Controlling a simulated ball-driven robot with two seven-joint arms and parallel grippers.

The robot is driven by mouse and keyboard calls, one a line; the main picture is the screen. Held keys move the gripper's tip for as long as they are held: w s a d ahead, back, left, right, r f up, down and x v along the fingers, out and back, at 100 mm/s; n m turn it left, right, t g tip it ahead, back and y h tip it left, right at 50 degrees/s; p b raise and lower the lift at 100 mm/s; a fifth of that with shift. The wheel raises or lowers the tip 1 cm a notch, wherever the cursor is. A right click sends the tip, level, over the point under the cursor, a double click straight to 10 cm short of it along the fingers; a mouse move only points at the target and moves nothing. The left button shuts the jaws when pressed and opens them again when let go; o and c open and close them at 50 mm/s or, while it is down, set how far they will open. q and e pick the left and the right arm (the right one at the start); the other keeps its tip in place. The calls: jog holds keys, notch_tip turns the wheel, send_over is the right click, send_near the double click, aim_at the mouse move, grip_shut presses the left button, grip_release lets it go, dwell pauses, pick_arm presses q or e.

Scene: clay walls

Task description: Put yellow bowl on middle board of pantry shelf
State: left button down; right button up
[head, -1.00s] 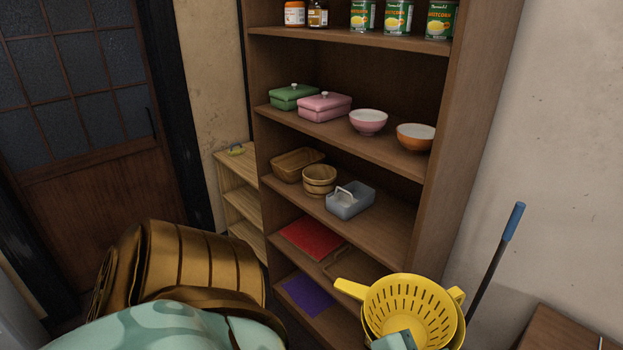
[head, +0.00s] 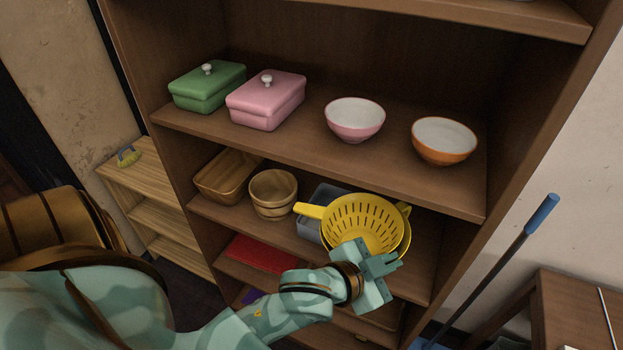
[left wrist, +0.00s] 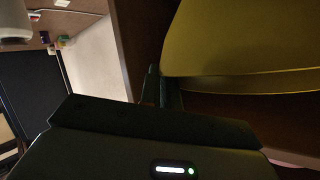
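A yellow bowl (head: 405,238) shows as a rim around and below a yellow slotted colander (head: 362,222) with side handles, which appears nested in it. My left gripper (head: 372,264) is at their near side in the head view, seemingly shut on the bowl's rim. In the left wrist view the yellow bowl (left wrist: 240,83) fills the upper right, its edge at the fingers. The pair appears held in front of the pantry shelf (head: 520,150), at the height of the board (head: 225,219) with wooden tubs. My right gripper is not in view.
That board holds a wooden tray (head: 225,180), a wooden bucket (head: 272,192) and a grey caddy (head: 310,222), partly hidden by the colander. The board above holds green (head: 207,88) and pink (head: 265,100) boxes, a pink bowl (head: 354,120) and an orange bowl (head: 444,142). A blue-handled pole (head: 520,240) stands right.

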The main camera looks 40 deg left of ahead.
aim_at(399, 232)
pick_arm(q)
jog(key=w+m+h+p, duration=0.1)
jog(key=w, duration=0.2)
jog(key=w+a+g+p, duration=0.1)
jog(key=w, duration=0.2)
jog(key=w+f+m+h+p, duration=0.1)
jog(key=w+p, duration=0.1)
jog(key=w, duration=0.1)
jog(key=shift+w+a+m+g+h, duration=0.1)
jog(key=shift+a+m+g+h, duration=0.1)
jog(key=shift+m+g+h, duration=0.1)
notch_tip(399, 232, down, 10)
jog(key=b, duration=0.3)
jog(key=shift+d+f, duration=0.1)
jog(key=shift+f, duration=0.1)
